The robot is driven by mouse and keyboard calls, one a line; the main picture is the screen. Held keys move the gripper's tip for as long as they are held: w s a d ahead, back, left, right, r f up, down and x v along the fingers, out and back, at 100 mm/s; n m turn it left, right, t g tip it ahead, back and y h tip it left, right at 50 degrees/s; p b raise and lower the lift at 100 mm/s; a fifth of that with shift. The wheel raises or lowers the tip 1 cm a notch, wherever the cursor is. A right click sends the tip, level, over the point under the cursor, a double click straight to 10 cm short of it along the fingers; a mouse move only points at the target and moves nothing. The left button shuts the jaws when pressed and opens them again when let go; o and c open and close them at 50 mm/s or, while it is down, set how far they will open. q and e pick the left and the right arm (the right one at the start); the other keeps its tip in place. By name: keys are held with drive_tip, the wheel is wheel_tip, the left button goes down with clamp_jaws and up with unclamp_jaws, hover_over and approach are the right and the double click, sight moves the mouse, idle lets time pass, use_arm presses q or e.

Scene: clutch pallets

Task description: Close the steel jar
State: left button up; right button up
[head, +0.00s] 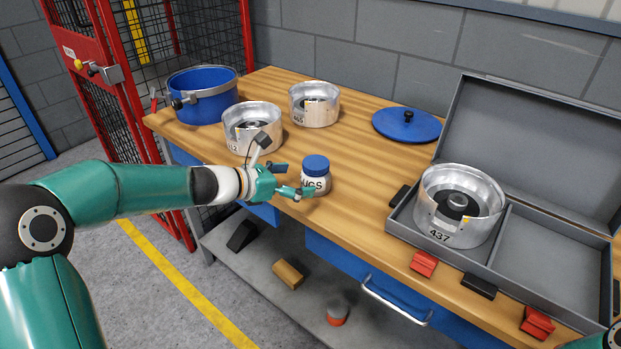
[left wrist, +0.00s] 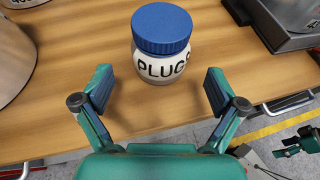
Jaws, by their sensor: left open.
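No vessel in view is marked as the steel jar. A white jar (head: 316,185) with a blue lid seated on top stands upright on the bench; in the left wrist view the jar (left wrist: 158,68) reads "PLUGS". My left gripper (head: 287,180) is open and empty, just left of this jar. In the left wrist view its fingers (left wrist: 160,90) are spread, with the jar ahead between them, apart from both. Silver metal pots stand open at the back (head: 314,105), behind my left gripper (head: 252,128) and in the case (head: 459,205). A loose blue lid (head: 408,125) with a black knob lies on the bench.
A blue open pot (head: 202,96) with a metal clamp band stands at the bench's back left. A grey case (head: 552,245) lies open at right, with red and black blocks along its front. What looks like my right gripper (left wrist: 300,146) shows small in the left wrist view.

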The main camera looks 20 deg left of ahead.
use_arm(q)
drive_tip(key=v, duration=0.5)
drive_tip(key=shift+s+a+r, duration=0.1)
drive_tip(key=shift+s+a, duration=0.15)
drive_tip(key=shift+s, duration=0.05)
